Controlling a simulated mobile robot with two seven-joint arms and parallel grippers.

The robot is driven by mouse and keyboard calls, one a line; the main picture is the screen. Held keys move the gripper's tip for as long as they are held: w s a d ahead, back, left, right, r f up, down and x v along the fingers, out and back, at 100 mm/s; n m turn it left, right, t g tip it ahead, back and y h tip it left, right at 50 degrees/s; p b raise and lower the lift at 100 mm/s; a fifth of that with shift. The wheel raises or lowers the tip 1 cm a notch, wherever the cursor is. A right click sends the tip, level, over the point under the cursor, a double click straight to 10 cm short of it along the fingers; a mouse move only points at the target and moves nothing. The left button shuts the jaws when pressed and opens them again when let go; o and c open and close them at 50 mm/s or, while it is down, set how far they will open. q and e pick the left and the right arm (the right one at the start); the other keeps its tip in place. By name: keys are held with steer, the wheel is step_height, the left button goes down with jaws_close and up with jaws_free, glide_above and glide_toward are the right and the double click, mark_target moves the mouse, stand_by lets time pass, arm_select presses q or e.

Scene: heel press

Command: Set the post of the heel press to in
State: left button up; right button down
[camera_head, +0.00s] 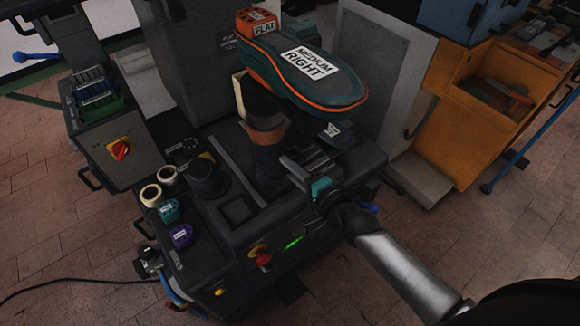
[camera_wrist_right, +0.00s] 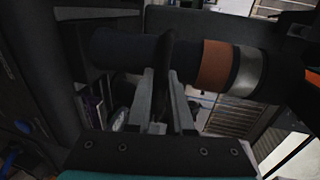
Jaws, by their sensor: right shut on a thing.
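The heel press (camera_head: 225,225) is a dark machine in the middle of the head view. Its upright post (camera_head: 268,152) carries a brown-orange band and stands under a green shoe form with an orange edge (camera_head: 318,75), labelled MEDIUM RIGHT. In the right wrist view the post (camera_wrist_right: 120,48) lies across the picture, with brown and silver bands. My right gripper (camera_head: 300,165) is low beside the post. In the wrist view its fingers (camera_wrist_right: 164,85) are shut on a thin dark tab (camera_wrist_right: 167,50) at the post. The tab's full shape is hidden. My left gripper is out of view.
Tape rolls (camera_head: 150,194) and teal and purple pieces (camera_head: 181,236) lie on the press's left ledge. A red knob (camera_head: 264,260) is at its front. A grey panel (camera_head: 378,75) and an orange cabinet (camera_head: 490,95) stand right. Bare floor lies front right.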

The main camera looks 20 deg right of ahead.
stand_by(0.6)
arm_select(q)
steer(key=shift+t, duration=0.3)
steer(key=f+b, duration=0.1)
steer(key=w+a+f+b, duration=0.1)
steer(key=b, duration=0.1)
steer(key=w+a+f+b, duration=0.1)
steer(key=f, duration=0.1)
arm_select(e)
steer(key=r+x, duration=0.1)
steer(key=x, duration=0.7)
steer(key=r+x, duration=0.2)
steer(key=x, duration=0.7)
steer(key=shift+w+r, duration=0.35)
steer(key=shift+r, duration=0.15)
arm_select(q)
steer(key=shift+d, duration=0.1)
